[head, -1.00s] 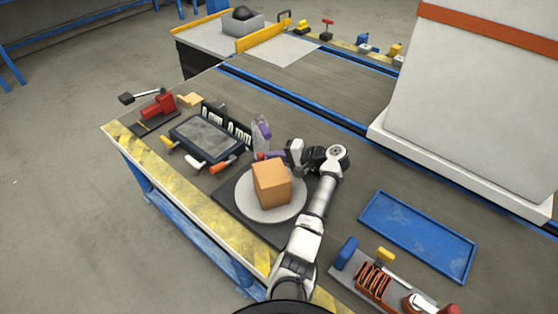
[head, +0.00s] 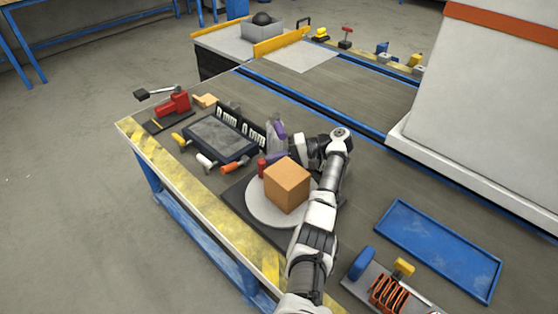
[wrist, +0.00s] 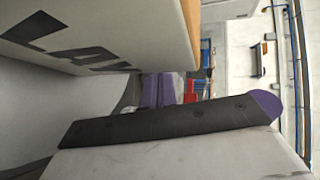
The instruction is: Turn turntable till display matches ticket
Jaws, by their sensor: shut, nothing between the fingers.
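A plain orange-brown box (head: 287,187) stands upright on the round grey turntable (head: 256,207), which sits on a dark base. In the wrist view, the box (wrist: 75,42) fills the upper left and shows a pale face with cut-off dark lettering. My gripper (head: 303,147) is just behind the box, its fingertips hidden in the head view. In the wrist view, my gripper (wrist: 262,108) is a dark finger with a purple end, shut and empty below the box. I cannot tell whether it touches. A dark-framed grey display (head: 219,138) lies left of the turntable. I cannot make out a ticket.
A black sign with white characters (head: 240,125) stands behind the display. A red clamp-like tool (head: 173,104) is at the far left. An empty blue tray (head: 440,248) and a rack with an orange coil (head: 388,292) lie to the right of my arm.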

